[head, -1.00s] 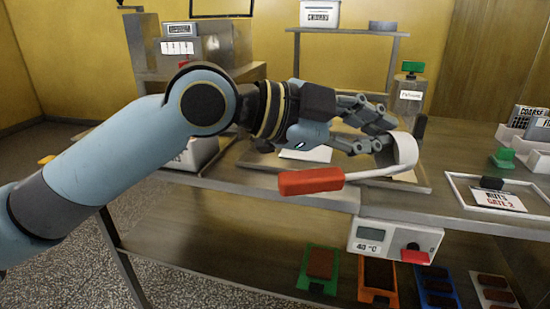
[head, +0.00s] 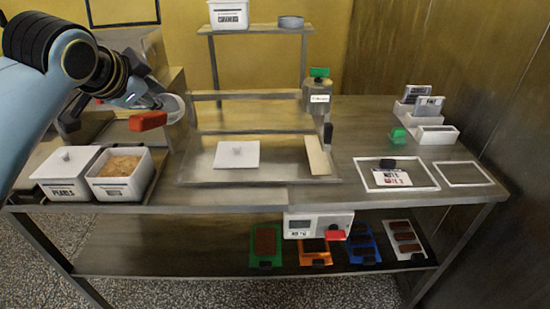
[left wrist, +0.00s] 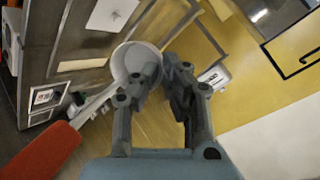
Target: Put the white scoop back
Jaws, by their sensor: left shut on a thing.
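The white scoop with a red handle is in my left gripper (head: 160,102), up at the left above the back of the bench. Its red handle (head: 148,121) points left toward the front, and its pale bowl (head: 176,109) is at the fingers. In the left wrist view the round white bowl (left wrist: 128,58) lies against the fingers of my left gripper (left wrist: 160,72), with the red handle (left wrist: 42,152) at lower left. The fingers are shut on the scoop near the bowl; the exact contact is partly hidden. My right gripper is not in view.
Below are a lidded white tub marked PEARLS (head: 66,172) and an open tub of tan crumbs (head: 120,184). A framed tray area (head: 205,178) holds a white lid-like square (head: 237,155). A grey canister (head: 318,98) stands behind.

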